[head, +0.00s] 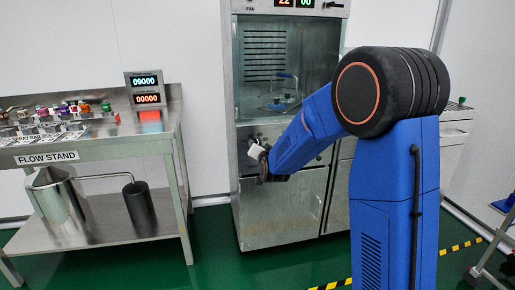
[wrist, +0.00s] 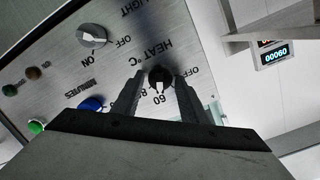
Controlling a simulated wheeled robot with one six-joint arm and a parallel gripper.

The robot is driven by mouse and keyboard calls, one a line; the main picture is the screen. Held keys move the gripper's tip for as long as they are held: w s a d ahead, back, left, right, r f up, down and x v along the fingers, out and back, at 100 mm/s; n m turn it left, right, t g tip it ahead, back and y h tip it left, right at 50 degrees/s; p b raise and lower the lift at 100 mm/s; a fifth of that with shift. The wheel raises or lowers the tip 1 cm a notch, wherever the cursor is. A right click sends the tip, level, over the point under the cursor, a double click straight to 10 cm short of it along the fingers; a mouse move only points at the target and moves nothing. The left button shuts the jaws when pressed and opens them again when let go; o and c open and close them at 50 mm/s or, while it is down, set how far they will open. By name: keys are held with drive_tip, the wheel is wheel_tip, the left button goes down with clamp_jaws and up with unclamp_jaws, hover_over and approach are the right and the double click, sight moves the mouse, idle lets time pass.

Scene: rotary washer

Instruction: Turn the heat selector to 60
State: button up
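The heat selector (wrist: 159,77) is a round black knob with a white pointer, below the upside-down "HEAT °C" label in the wrist view. Its pointer faces down in the picture, toward the printed "60". My gripper (wrist: 160,82) has one finger on each side of the knob, very close to it. I cannot tell whether the fingers touch it. In the head view my gripper (head: 262,172) is at the washer's front panel, and the selector cannot be made out there.
A grey light knob (wrist: 92,36) and a blue minutes knob (wrist: 92,104) sit nearby on the panel, with green buttons (wrist: 36,126). The washer (head: 280,205) has a glass chamber above. A flow stand (head: 100,148) is at the left. Green floor lies between.

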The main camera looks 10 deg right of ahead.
drive_tip(key=shift+o, duration=0.6)
drive_tip(key=s+r, duration=0.2)
drive_tip(key=s, duration=1.5)
drive_tip(key=shift+r, duration=0.15)
drive_tip(key=shift+s, duration=0.1)
drive_tip(key=s+d+f+n+g, duration=0.1)
drive_tip(key=s+g, duration=0.3)
drive_tip(key=s, duration=0.9)
drive_tip(key=s+d+f+n+g, duration=0.2)
drive_tip(key=s+d+n+g, duration=0.1)
drive_tip(key=s, duration=1)
drive_tip(key=s+d+f+n+g, duration=0.1)
drive_tip(key=s+g, duration=0.3)
drive_tip(key=s, duration=0.8)
drive_tip(key=shift+s+d+f+n+g, duration=0.3)
drive_tip(key=shift+s+d+n, duration=0.1)
drive_tip(key=shift+d+n, duration=0.45)
